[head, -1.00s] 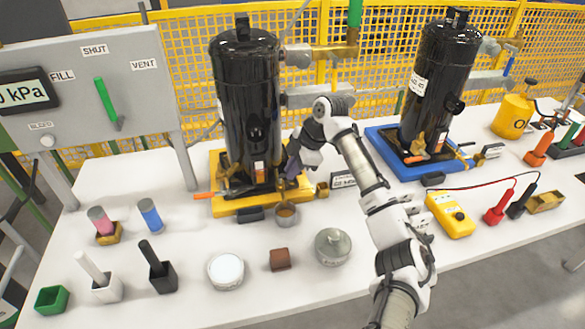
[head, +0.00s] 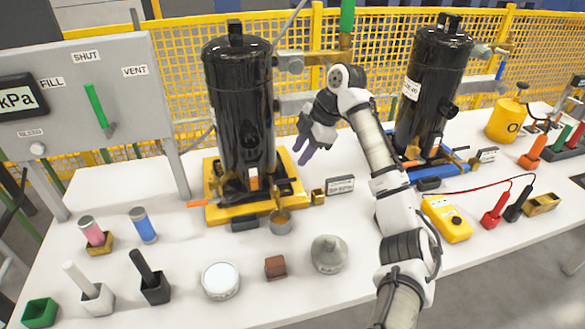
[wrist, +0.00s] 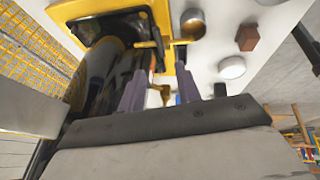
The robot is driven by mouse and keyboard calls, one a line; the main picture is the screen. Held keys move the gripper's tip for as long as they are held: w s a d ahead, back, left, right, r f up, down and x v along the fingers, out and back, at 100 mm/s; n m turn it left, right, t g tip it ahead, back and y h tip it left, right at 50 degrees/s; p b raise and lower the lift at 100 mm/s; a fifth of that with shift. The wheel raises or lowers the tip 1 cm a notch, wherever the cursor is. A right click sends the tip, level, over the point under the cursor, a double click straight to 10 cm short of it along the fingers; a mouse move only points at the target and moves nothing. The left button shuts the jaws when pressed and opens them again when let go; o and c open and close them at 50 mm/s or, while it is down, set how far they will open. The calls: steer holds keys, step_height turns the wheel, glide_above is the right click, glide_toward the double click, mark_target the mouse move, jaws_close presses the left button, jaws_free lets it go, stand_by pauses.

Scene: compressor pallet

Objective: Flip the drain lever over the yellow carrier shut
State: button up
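The yellow carrier (head: 292,172) holds a tall black compressor (head: 240,110) at the left of the table. At its front right, a small brass drain fitting (head: 281,188) sits above a metal cup (head: 281,222). I cannot make out the drain lever's angle. My gripper (head: 304,150) is above and right of the carrier, apart from the fitting. In the wrist view my gripper (wrist: 161,88) has its two purple fingers spread, with nothing held between them. A brass part (wrist: 163,93) shows beyond the fingers, and the yellow carrier (wrist: 186,82) lies behind.
A blue carrier (head: 455,166) with a second black compressor stands to the right, behind my arm. A grey panel (head: 130,85) stands at the left. In front are a white round container (head: 221,281), a brown block (head: 275,267) and a grey domed container (head: 329,254). A yellow meter (head: 447,219) lies at right.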

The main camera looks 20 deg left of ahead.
steer(key=shift+v, duration=2.2)
